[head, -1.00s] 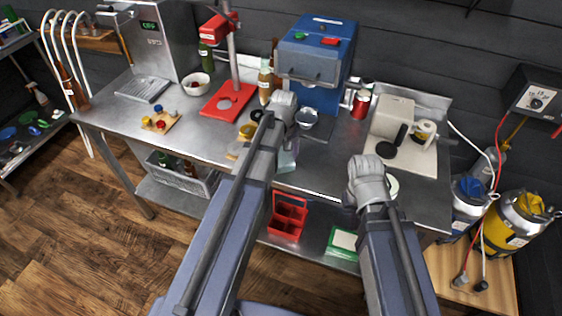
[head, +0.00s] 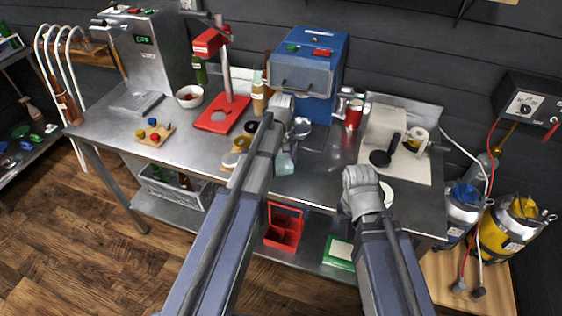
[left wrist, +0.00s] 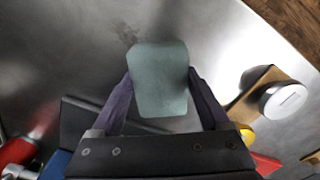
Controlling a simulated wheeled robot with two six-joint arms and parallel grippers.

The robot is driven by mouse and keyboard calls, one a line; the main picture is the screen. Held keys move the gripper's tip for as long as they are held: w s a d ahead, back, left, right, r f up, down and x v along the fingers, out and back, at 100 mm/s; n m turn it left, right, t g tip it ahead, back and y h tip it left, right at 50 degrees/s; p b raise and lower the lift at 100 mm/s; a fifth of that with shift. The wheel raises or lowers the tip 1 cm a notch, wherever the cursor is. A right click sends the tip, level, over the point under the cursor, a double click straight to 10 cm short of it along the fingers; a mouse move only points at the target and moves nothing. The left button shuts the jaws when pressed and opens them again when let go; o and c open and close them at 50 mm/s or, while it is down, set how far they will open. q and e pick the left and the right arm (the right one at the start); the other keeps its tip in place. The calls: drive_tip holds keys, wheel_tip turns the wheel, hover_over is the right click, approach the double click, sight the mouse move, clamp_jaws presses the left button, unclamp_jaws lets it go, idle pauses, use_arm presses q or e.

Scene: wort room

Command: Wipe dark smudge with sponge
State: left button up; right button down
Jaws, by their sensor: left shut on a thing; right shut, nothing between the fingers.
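My left gripper (left wrist: 160,88) is shut on a grey-green sponge (left wrist: 162,65), which sits between its two dark fingers in the left wrist view. The sponge also shows in the head view (head: 286,161), below my left wrist near the front of the steel counter. A faint dark smudge (left wrist: 125,34) lies on the steel just beyond the sponge's far edge, slightly left, in the left wrist view. I cannot make the smudge out in the head view. Whether the sponge touches the counter is unclear. My right gripper (head: 361,184) is shut and empty near the counter's front right.
A blue machine (head: 308,75) stands behind the sponge. A red stand (head: 222,113) and white bowl (head: 190,96) are to the left. A small wooden board (left wrist: 262,90) with a white-lidded item is beside the sponge. A cream appliance (head: 386,130) stands right.

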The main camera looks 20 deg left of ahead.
use_arm(q)
drive_tip(key=shift+w, duration=0.2)
drive_tip(key=shift+w+r+p, duration=0.1)
drive_tip(key=shift+r+p, duration=0.65)
drive_tip(key=shift+p, duration=0.15)
drive_tip(key=shift+r+p, duration=0.9)
drive_tip(key=shift+r, duration=0.05)
drive_tip(key=shift+r+p, duration=1.2)
wheel_tip(320, 180, up, 3)
drive_tip(key=p, duration=0.3)
drive_tip(key=shift+r, duration=0.1)
drive_tip(key=shift+s, duration=0.25)
